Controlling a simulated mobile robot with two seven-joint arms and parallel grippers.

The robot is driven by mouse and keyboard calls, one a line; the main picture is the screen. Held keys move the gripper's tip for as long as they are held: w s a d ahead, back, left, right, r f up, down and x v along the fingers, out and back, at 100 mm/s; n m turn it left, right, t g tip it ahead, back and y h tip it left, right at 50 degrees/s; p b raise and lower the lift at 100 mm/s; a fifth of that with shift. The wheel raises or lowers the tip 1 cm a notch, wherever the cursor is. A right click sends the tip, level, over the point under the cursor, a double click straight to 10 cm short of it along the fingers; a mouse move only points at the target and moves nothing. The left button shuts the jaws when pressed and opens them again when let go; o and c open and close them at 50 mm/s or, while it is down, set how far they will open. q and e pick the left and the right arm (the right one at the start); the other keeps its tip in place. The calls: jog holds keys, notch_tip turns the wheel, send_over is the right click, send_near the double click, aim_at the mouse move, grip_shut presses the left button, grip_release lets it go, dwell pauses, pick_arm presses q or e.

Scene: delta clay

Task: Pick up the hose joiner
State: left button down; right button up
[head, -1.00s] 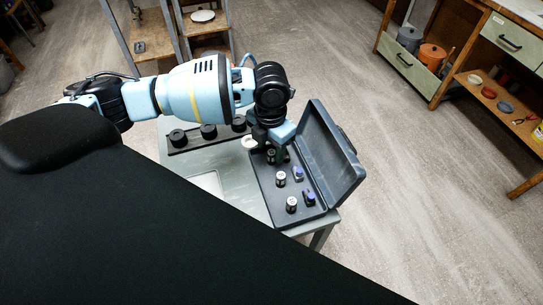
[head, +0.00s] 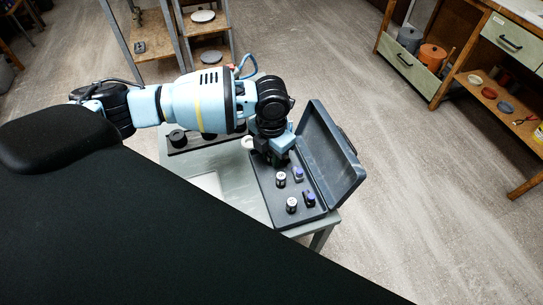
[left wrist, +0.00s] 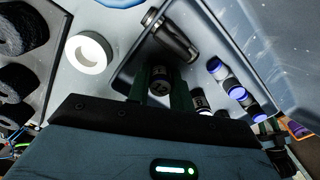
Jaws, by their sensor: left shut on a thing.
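My left gripper (head: 272,160) is down in the far end of the open dark case (head: 262,207). In the left wrist view its two dark green fingers (left wrist: 161,92) are shut on a dark cylindrical fitting (left wrist: 160,86) with pale markings on its end. The markings are too small to read, and I cannot tell from looks alone whether it is the hose joiner. A silver and dark tubular fitting (left wrist: 174,36) lies just beyond it. In the head view the gripper hides the held piece.
Silver-topped fittings (head: 291,204) and blue-ended ones (head: 308,199) stand close by in the case. Its raised lid (head: 335,160) is a wall on the right. A white ring (left wrist: 88,53) and a tray of black rolls (head: 178,137) are left on the grey table (head: 232,172).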

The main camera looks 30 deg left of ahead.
pick_arm(q)
notch_tip(320, 180, up, 10)
jog(key=shift+r, duration=0.1)
pick_arm(e)
jog(key=shift+w+r, duration=0.2)
jog(key=shift+r, duration=0.2)
dwell(0.3)
